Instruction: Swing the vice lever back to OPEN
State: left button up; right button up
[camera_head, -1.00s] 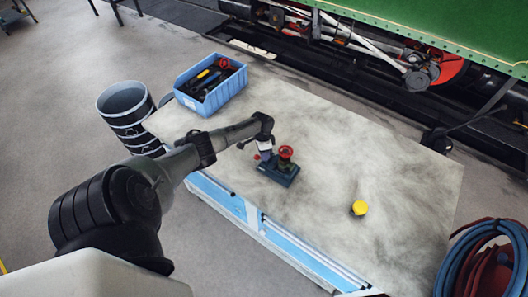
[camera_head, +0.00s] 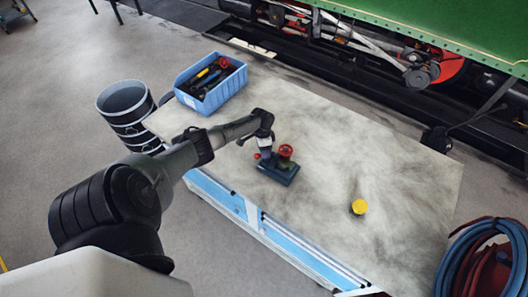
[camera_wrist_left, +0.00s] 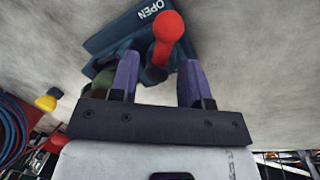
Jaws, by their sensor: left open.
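The vice (camera_head: 279,174) is a small dark blue block standing on the workbench, with a red round part on top. In the left wrist view its blue base (camera_wrist_left: 112,35) carries the word OPEN near the top. My right gripper is not seen.
The pale workbench (camera_head: 330,130) is mostly bare. Black buckets (camera_head: 128,110) stand left of the bench; hoses (camera_head: 490,262) are at lower right.

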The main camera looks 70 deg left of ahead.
pick_arm(q)
notch_tip(320, 180, up, 12)
jog(key=a, duration=0.2)
jog(key=shift+w+a, duration=0.15)
jog(key=shift+a, duration=0.1)
dwell(0.7)
